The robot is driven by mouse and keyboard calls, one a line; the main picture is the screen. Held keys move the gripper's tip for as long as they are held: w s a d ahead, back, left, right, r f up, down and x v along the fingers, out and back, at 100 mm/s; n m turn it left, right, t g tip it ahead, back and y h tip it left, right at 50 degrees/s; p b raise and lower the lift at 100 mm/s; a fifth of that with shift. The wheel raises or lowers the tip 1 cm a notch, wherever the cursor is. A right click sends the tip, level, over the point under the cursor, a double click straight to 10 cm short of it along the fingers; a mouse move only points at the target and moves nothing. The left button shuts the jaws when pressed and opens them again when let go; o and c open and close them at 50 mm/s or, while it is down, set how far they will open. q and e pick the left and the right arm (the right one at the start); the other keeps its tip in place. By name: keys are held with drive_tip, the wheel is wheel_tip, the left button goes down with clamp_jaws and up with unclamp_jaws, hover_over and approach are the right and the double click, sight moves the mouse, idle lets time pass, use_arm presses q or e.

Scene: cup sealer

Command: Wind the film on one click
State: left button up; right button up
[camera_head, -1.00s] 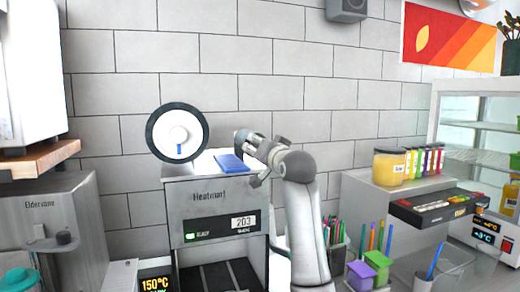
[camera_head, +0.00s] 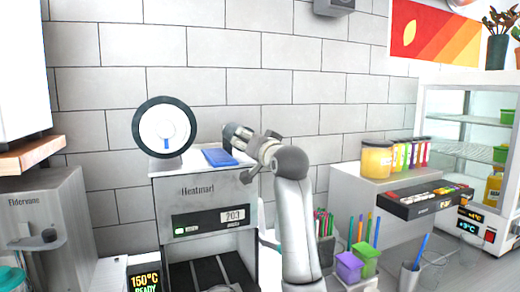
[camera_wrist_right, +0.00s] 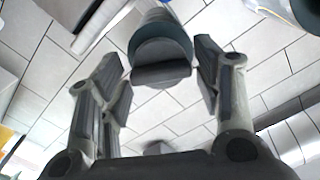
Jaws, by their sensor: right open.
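The sealer (camera_head: 200,190), a grey box marked Heatmarf, stands left of centre in the head view. Its small display reads 203 beside a green light. On its top left is a round white film roll (camera_head: 150,125) with a dark rim and a short upright blue mark near its middle. A blue piece (camera_head: 220,157) lies on the top to its right. My right gripper (camera_head: 244,156) is at the sealer's top right, to the right of the roll and apart from it. In the right wrist view its fingers (camera_wrist_right: 160,80) are spread, with a dark rounded part beyond them. My left gripper is not in view.
Pen cups, purple and green boxes (camera_head: 350,266), jars (camera_head: 376,160) and a glass fridge (camera_head: 465,140) stand at right. The tiled wall is close behind.

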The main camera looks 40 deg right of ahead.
drive_tip(key=v, duration=1)
drive_tip(key=shift+s, duration=0.25)
drive_tip(key=shift+d, duration=0.1)
